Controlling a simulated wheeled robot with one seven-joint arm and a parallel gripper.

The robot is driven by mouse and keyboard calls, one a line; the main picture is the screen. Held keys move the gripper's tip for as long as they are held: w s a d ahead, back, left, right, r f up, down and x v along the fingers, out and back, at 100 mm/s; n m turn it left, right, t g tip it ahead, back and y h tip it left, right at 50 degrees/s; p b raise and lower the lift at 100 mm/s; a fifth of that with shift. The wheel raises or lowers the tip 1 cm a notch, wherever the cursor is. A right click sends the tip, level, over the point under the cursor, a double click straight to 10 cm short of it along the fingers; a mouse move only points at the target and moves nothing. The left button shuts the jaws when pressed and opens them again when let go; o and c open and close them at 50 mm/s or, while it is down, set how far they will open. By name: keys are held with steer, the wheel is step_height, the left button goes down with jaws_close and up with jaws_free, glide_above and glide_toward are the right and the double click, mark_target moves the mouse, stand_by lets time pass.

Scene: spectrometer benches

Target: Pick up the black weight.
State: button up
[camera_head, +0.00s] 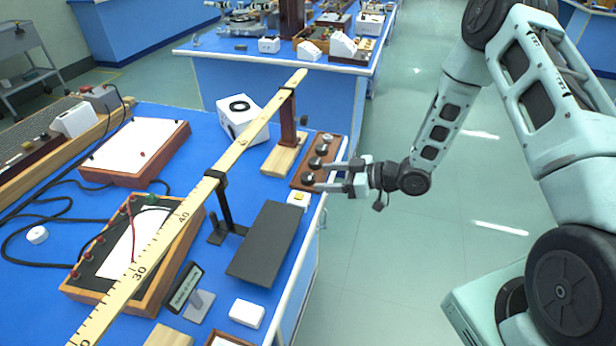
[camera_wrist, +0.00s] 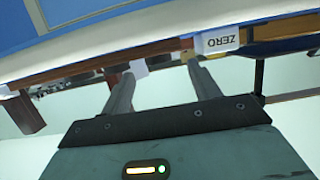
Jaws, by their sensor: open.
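A reddish-brown wooden block (camera_head: 301,184) lies at the right edge of the blue bench and holds a row of dark round weights. The nearest black weight (camera_head: 308,178) is at the front end of the row, and another (camera_head: 314,162) sits just behind it. I cannot tell which one the task means. My gripper (camera_head: 322,176) is open and reaches in from the right at the block, its fingertips beside the near weights.
A dark slab (camera_head: 265,243) lies in front of the block. The floor right of the bench (camera_head: 370,260) is clear.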

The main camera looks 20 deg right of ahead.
mark_target(309, 176)
steer(key=shift+p+x, duration=0.3)
steer(key=shift+x, duration=1.55)
steer(key=shift+w+d, duration=0.1)
steer(key=c, duration=1.2)
steer(key=shift+o, duration=0.2)
steer(key=shift+r, duration=0.1)
